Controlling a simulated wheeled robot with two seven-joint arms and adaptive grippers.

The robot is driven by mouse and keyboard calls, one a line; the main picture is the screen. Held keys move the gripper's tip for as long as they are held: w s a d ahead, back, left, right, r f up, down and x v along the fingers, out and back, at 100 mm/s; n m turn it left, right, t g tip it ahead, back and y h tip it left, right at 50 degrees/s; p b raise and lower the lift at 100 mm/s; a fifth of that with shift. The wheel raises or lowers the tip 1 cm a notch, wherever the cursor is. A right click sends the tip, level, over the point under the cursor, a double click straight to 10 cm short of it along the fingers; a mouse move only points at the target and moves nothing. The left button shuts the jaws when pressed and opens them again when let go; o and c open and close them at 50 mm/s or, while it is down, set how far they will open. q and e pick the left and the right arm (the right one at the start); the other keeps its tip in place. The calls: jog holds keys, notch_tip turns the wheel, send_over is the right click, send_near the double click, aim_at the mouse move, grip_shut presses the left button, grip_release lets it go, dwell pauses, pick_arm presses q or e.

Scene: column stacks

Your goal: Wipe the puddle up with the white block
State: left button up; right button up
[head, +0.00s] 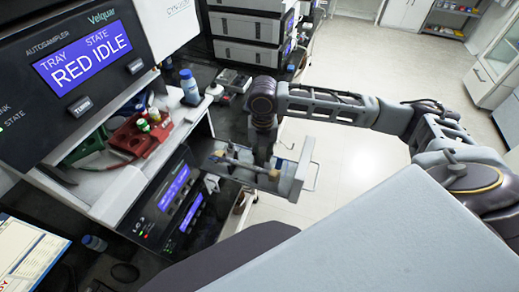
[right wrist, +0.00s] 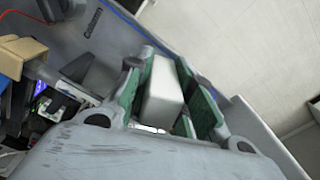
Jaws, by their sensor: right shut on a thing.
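The white block (right wrist: 164,92) shows in the right wrist view between the green-padded fingers of my right gripper (right wrist: 170,88). The gripper is shut on it. In the head view my right gripper (head: 266,160) is low over a grey open-topped tray (head: 301,169); the block is hidden there. I cannot make out the puddle in either view. My left gripper is not in view.
Stacked grey instruments (head: 250,30) stand behind. The pale floor (head: 365,160) at the right is open.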

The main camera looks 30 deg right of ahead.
jog(key=shift+s+d, duration=0.1)
jog(key=shift+d, duration=0.05)
dwell(0.3)
jog(key=shift+s+d+f+p, duration=0.15)
jog(key=shift+s+d+p, duration=0.45)
jog(key=shift+s, duration=0.2)
jog(key=shift+w+a, duration=0.15)
jog(key=shift+w+a+p, duration=0.25)
jog(key=shift+p, duration=0.1)
jog(key=shift+w+a, duration=0.35)
jog(key=shift+w, duration=0.15)
jog(key=shift+p, duration=0.3)
jog(key=shift+w+a+p, duration=0.4)
jog(key=shift+w+a, duration=0.3)
jog(key=shift+w, duration=0.1)
